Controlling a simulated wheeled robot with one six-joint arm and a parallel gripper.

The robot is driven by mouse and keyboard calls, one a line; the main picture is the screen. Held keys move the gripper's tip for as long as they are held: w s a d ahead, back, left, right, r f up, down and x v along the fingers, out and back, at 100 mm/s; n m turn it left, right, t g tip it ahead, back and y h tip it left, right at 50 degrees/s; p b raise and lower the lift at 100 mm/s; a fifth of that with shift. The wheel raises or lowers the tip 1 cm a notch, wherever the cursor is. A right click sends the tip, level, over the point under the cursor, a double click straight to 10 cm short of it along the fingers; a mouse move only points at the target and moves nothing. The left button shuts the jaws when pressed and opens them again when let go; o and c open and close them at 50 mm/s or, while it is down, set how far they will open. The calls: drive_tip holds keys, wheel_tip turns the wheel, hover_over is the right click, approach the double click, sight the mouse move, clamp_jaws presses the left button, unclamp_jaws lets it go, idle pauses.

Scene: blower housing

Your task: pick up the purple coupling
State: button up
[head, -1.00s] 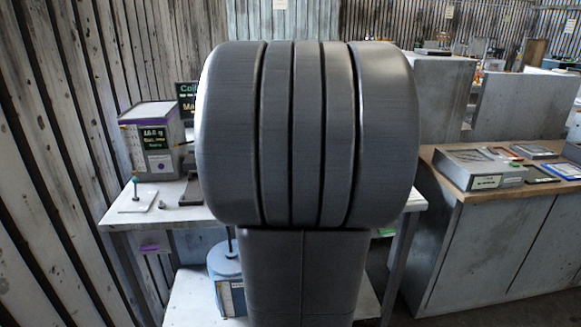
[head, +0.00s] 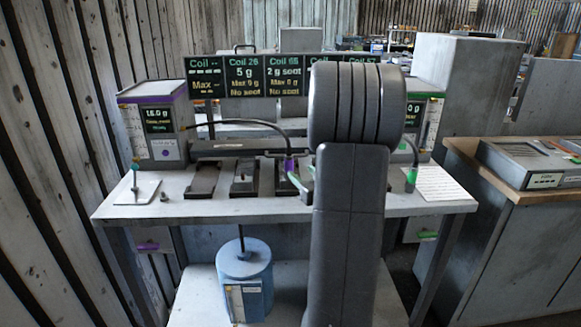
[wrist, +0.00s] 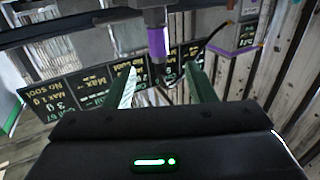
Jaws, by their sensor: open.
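The purple coupling (head: 289,166) hangs at the end of a black hose over the back of the bench, just left of my arm. In the wrist view the purple coupling (wrist: 158,43) appears beyond the gap between my fingers, roughly centred. In the head view my arm hides most of the gripper; a green finger shows just below the coupling. I cannot tell how far the coupling is from the fingertips.
A green coupling (head: 411,175) hangs on another hose right of my arm. The purple-trimmed box (head: 157,125) stands at the bench's left. Dark sign panels (head: 245,77) line the back. Dark blocks (head: 203,180) sit on the bench (head: 170,211). A blue canister (head: 245,275) stands below.

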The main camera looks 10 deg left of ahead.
sight(291, 164)
drive_tip(key=p+x, duration=0.1)
drive_tip(key=x, duration=0.8)
drive_tip(key=shift+w+f, duration=0.1)
drive_tip(key=shift+w, duration=0.15)
drive_tip(key=shift+c, duration=0.2)
clamp_jaws()
